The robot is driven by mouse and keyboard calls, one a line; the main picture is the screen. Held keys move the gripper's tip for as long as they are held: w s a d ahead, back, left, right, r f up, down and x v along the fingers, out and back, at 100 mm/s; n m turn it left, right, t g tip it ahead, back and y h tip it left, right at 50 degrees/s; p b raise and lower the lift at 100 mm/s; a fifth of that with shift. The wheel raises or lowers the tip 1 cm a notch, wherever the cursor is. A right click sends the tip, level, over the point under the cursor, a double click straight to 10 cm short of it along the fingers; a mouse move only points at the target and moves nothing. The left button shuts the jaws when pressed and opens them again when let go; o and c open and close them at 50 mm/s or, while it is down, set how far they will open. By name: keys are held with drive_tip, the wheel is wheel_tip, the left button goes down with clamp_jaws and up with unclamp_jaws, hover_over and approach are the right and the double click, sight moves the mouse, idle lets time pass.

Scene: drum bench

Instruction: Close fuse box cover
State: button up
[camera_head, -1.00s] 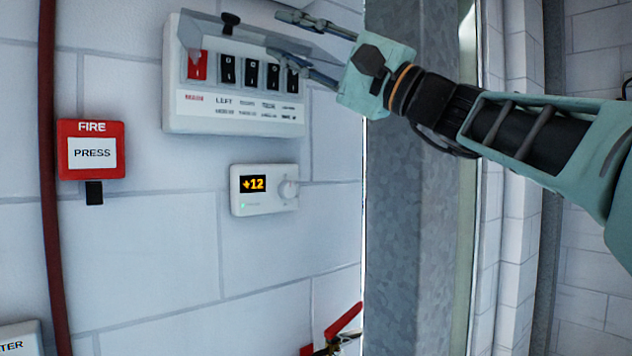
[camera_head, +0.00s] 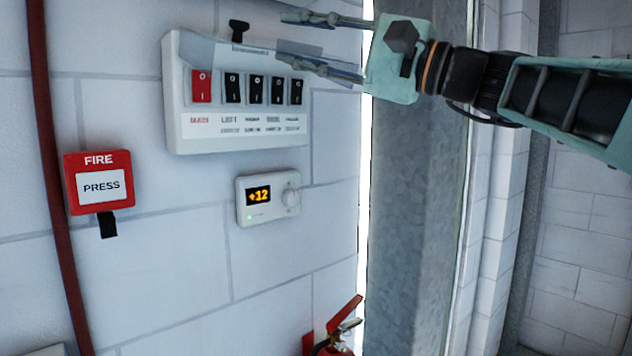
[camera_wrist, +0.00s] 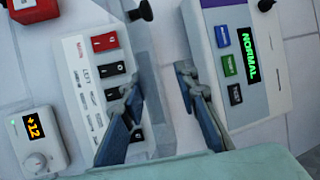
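The fuse box (camera_head: 178,110) is a white wall box with one red switch and several black ones. Its translucent grey cover (camera_head: 215,50) stands out from the box above the switches, raised, leaving the switches and labels bare. My gripper (camera_head: 282,38) is open at the right end of the cover, one finger above the other. In the wrist view the fuse box (camera_wrist: 70,60) lies left of my gripper (camera_wrist: 158,78). A bluish strip, apparently the cover (camera_wrist: 150,50), shows between the open fingers. I cannot tell whether a finger touches it.
A thermostat (camera_head: 268,198) sits below the fuse box, a red fire button (camera_head: 98,181) and red pipe (camera_head: 52,170) to its left. A grey metal post (camera_head: 415,180) stands right. A fire extinguisher (camera_head: 335,340) is below. The wrist view shows another box reading NORMAL (camera_wrist: 249,52).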

drive_tip(key=shift+w+a+r+m+g+h+p, duration=0.15)
drive_tip(key=shift+r+m+h+p, duration=0.35)
drive_tip(key=shift+p, duration=1.15)
drive_tip(key=shift+r+n+g+h+p, duration=0.1)
drive_tip(key=shift+r+g+h+p, duration=0.15)
drive_tip(key=shift+r+p, duration=1.05)
drive_tip(key=shift+w+a+r+m+g+h+p, duration=0.1)
drive_tip(key=shift+r+m+h+p, duration=0.25)
drive_tip(key=shift+p, duration=1.7)
drive_tip(key=f+b+v, duration=0.2)
drive_tip(key=b+v, duration=0.1)
drive_tip(key=v, duration=0.8)
drive_tip(key=s+a+f+n+g+h, duration=0.1)
drive_tip(key=s+f+h, duration=0.2)
drive_tip(key=f, duration=0.8)
drive_tip(key=s+f+n+g+h+p, duration=0.1)
drive_tip(key=f+h, duration=0.3)
drive_tip(key=f, duration=0.8)
drive_tip(key=s+a+f+n+g+h, duration=0.1)
drive_tip(key=s+f+h, duration=0.3)
drive_tip(key=f, duration=0.8)
drive_tip(key=shift+s+a+g+p, duration=0.3)
drive_tip(key=shift+s+g, duration=0.05)
drive_tip(key=shift+g, duration=0.25)
